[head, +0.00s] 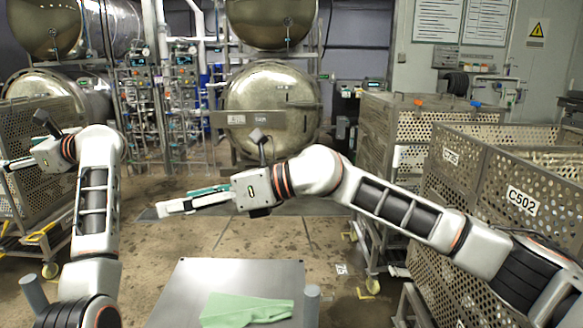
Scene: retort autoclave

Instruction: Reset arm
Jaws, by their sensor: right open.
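My right arm comes in from the right and bends toward the left. Its gripper (180,203) points left in mid-air in front of the retorts, with its fingers apart and nothing between them. My left arm rises at the left, and its gripper (14,164) points left at the picture's edge, in front of a perforated metal crate. Its fingertips are small and partly cut off by the frame, so its opening is unclear.
A grey metal tabletop (177,300) with a green cloth (245,310) on it is low in front. Perforated crates stand at the left (35,120) and right (480,165), close to my arms. Round steel retorts (270,100) are behind. Open floor (265,235) lies between.

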